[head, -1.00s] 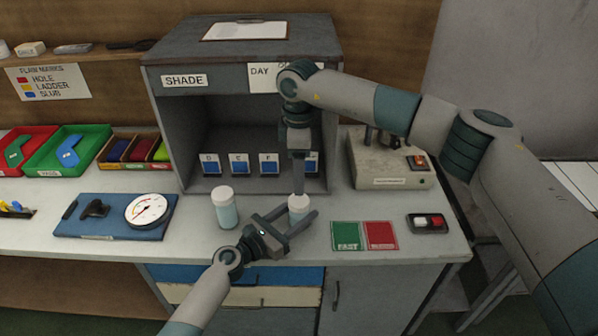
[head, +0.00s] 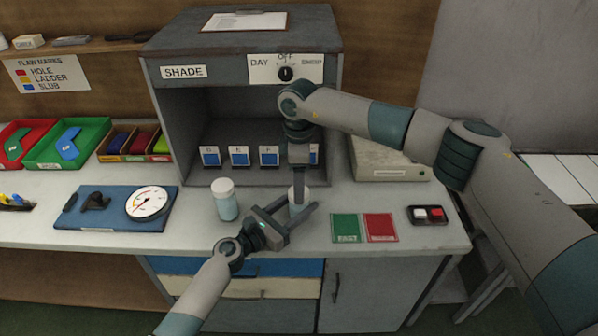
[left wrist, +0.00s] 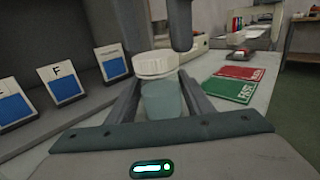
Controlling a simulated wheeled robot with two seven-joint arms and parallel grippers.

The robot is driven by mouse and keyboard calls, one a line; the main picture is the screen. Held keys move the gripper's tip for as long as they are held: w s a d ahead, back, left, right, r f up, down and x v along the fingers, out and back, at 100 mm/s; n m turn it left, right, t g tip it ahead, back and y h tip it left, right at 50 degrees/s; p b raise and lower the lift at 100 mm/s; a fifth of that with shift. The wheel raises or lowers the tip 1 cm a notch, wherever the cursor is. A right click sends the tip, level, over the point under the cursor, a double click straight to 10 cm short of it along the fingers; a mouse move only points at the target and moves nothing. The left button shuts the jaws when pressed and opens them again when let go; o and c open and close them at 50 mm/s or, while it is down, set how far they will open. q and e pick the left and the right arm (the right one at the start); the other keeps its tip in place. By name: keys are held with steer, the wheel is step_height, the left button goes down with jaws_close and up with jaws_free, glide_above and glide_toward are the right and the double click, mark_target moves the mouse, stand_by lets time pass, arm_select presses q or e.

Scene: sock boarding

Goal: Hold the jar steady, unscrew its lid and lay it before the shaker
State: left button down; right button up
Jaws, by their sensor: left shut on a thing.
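The jar (left wrist: 162,99), pale blue with a white lid (left wrist: 155,65), stands upright between the fingers of my left gripper (head: 297,222). That gripper is shut on the jar's body. In the head view, the jar (head: 298,210) is partly hidden by both grippers. My right gripper (head: 299,200) points straight down at the lid from above. Its fingers are seen edge-on, so their opening and any contact with the lid are unclear. A grey machine (head: 390,165) at the right back may be the shaker; my right arm covers part of it.
A second white-lidded jar (head: 226,200) stands left of my left gripper. Behind is the shade cabinet (head: 165,125) with several blue cards. Green (head: 346,228) and red (head: 381,228) cards and a switch box (head: 428,214) lie right. Bare counter shows between the cards and the machine.

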steer(key=shift+f, duration=0.95)
steer(key=c, duration=1.1)
